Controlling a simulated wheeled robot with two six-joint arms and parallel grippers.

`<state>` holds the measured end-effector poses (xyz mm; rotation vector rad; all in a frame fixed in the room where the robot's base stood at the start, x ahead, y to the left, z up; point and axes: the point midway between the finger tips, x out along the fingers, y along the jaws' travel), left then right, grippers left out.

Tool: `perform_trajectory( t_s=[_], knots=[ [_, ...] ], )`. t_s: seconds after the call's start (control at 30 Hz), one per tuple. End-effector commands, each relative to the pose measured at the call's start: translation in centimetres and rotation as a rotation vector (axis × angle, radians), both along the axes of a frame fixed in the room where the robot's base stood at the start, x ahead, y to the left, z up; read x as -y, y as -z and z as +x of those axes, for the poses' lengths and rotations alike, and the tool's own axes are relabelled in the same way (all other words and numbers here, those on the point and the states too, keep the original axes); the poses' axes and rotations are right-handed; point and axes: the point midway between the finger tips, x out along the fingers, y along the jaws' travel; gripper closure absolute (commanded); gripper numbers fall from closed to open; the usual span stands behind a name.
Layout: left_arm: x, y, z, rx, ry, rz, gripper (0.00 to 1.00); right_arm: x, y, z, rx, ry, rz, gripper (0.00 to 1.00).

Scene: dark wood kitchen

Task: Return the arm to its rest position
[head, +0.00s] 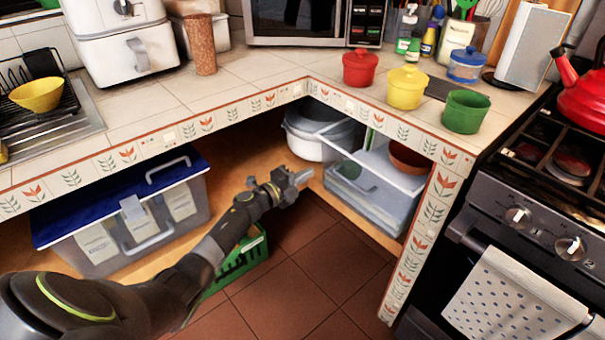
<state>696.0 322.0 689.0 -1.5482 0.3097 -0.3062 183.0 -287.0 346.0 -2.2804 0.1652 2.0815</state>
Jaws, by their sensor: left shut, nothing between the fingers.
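My left arm comes in from the lower left and reaches forward over the floor, below the tiled counter. Its gripper (294,179) is shut and empty, in front of the open corner shelf under the counter. It is apart from the containers there, as far as this view shows. My right gripper is not in view.
The tiled counter edge (222,110) runs above the arm. A blue-lidded storage box (100,250) stands left, and a green crate (243,262) is partly behind the arm. A white pot (318,140) and clear bins (365,200) fill the corner.

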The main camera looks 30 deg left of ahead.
Motion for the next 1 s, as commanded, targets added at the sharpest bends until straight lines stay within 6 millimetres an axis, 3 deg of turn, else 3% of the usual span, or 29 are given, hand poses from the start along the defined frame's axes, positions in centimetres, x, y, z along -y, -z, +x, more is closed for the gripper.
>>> perform_trajectory(
  t_s=[0.37,0.47,0.53,0.77,0.9,1.0],
  knots=[
    [-0.5,0.7,-1.2,-0.013,-0.023,-0.024,1.00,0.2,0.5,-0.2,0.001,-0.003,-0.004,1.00],
    [-1.4,3.1,-2.7,-0.062,-0.107,-0.107,1.00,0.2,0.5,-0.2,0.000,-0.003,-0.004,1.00],
    [-2.3,5.9,-4.6,-0.123,-0.210,-0.205,1.00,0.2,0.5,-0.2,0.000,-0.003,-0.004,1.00],
    [-5.5,18.3,-15.8,-0.442,-0.656,-0.575,1.00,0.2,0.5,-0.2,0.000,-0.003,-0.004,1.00],
    [-5.4,24.8,-24.2,-0.654,-0.902,-0.750,1.00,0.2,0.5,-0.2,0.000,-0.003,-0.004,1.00],
    [-4.5,28.7,-30.7,-0.812,-1.068,-0.855,1.00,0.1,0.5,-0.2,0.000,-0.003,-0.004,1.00]
  ],
)
